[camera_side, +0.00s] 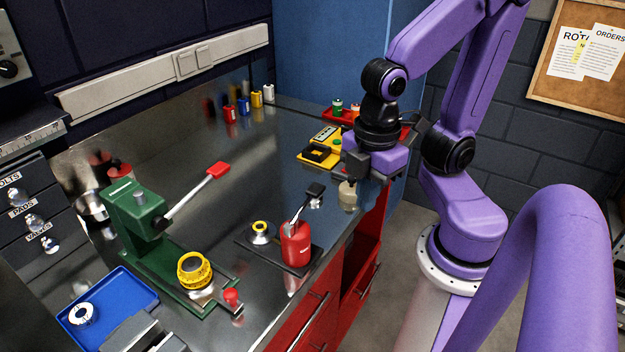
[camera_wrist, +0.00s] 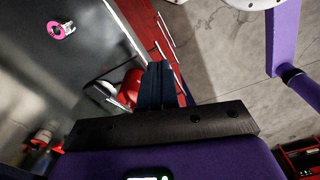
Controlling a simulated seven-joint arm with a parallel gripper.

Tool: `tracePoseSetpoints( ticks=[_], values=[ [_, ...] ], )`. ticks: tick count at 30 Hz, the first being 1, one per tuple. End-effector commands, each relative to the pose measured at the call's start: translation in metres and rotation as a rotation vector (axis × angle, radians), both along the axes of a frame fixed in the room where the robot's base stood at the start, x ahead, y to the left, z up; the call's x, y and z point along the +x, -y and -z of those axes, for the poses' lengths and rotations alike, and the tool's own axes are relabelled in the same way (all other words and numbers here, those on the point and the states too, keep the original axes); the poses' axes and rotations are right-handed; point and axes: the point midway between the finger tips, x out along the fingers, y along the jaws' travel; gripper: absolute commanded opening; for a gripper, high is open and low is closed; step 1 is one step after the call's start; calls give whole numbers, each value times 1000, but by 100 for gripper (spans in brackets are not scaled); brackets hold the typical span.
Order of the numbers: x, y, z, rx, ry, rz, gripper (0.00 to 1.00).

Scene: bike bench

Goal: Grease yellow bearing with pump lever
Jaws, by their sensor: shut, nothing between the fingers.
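A small bearing with a yellow ring (camera_side: 261,228) sits on a dark plate on the bench, left of the red grease pump (camera_side: 296,245). The pump stands upright. Its slanted lever (camera_side: 301,207) ends in a black grip (camera_side: 315,190). A larger yellow ribbed ring (camera_side: 195,270) sits on the base of the green press. My gripper (camera_side: 370,203) is shut and empty, pointing down at the bench's right edge, apart from the pump and right of the lever grip. In the wrist view its dark fingers (camera_wrist: 159,70) are together and partly cover a red object (camera_wrist: 131,85), probably the pump.
The green press (camera_side: 133,215) has a red-tipped lever (camera_side: 218,170) reaching toward the middle. A blue tray (camera_side: 130,287) lies front left. Small coloured bottles (camera_side: 243,105) stand behind. A yellow case (camera_side: 320,146) lies near my wrist. A pink ring (camera_wrist: 62,30) shows in the wrist view.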

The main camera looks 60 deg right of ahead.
Motion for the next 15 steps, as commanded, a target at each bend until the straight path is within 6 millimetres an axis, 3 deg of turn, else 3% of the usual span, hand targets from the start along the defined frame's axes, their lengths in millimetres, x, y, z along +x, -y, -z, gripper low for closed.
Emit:
tracePoseSetpoints(
  ticks=[15],
  values=[
    [48, -16, -53, -55, 1, -734, 0]
  ],
)
